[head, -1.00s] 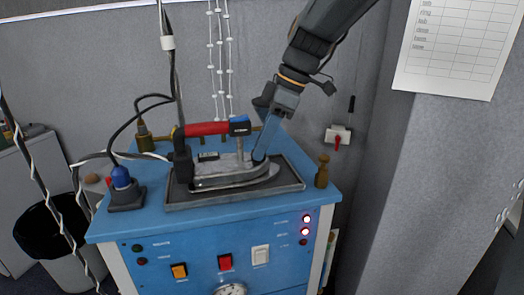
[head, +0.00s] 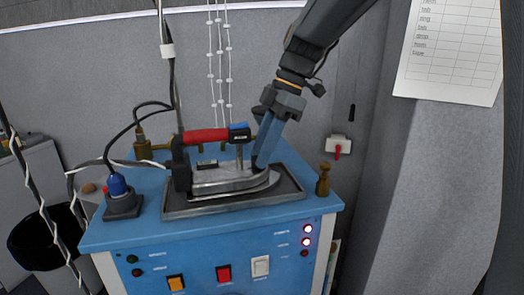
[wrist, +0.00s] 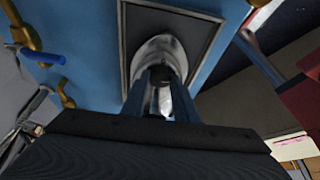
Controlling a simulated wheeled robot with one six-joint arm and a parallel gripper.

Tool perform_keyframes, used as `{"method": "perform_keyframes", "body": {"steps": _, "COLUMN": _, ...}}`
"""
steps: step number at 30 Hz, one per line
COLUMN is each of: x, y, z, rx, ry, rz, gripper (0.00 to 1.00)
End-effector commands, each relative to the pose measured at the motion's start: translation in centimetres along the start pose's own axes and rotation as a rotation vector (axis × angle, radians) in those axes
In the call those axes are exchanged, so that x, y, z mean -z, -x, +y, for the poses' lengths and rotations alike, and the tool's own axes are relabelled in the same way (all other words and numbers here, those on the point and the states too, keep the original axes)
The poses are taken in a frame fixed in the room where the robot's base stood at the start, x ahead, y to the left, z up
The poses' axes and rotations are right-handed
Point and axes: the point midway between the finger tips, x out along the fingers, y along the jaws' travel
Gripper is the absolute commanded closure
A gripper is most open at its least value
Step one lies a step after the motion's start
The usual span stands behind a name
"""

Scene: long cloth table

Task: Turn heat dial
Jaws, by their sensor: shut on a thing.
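The steam iron (head: 228,180) has a red handle and a metal soleplate. It sits on a dark tray (head: 292,190) on top of the blue station. My gripper (head: 258,158) reaches down to the front of the iron, below the blue end of its handle. The wrist view shows my gripper (wrist: 164,80) with its two blue fingers close together over the iron (wrist: 157,50). A small dark round knob (wrist: 161,98), which looks like the heat dial, shows between the fingers. The fingers are shut on it. Its markings are hidden.
A blue-capped knob (head: 119,192) stands at the station's left, and a brass fitting (head: 323,180) at its right corner. Cables hang at the left. Coloured switches, such as the red one (head: 224,273), line the front panel.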

Motion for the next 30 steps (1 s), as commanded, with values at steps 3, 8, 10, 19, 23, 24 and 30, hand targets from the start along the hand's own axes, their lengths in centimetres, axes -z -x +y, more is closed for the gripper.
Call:
{"method": "perform_keyframes", "body": {"steps": 3, "x": 0.0, "y": 0.1, "z": 0.0, "rx": -0.002, "ry": 0.0, "rz": 0.0, "gripper": 0.96}}
{"method": "perform_keyframes", "body": {"steps": 8, "x": 0.0, "y": 0.0, "z": 0.0, "rx": -0.001, "ry": 0.0, "rz": 0.0, "gripper": 0.55}}
{"method": "perform_keyframes", "body": {"steps": 10, "x": 0.0, "y": 0.0, "z": 0.0, "rx": -0.001, "ry": -0.001, "rz": 0.0, "gripper": 0.55}}
{"method": "perform_keyframes", "body": {"steps": 19, "x": 0.0, "y": 0.6, "z": 0.1, "rx": -0.002, "ry": -0.001, "rz": 0.0, "gripper": 0.55}}
{"method": "perform_keyframes", "body": {"steps": 23, "x": -0.1, "y": 2.4, "z": 0.1, "rx": -0.005, "ry": 0.0, "rz": -0.001, "gripper": 0.55}}
{"method": "perform_keyframes", "body": {"steps": 24, "x": -0.1, "y": 3.1, "z": 0.1, "rx": -0.006, "ry": 0.0, "rz": -0.001, "gripper": 0.55}}
{"method": "perform_keyframes", "body": {"steps": 30, "x": -0.1, "y": 6.2, "z": 0.1, "rx": -0.005, "ry": -0.001, "rz": 0.0, "gripper": 0.55}}
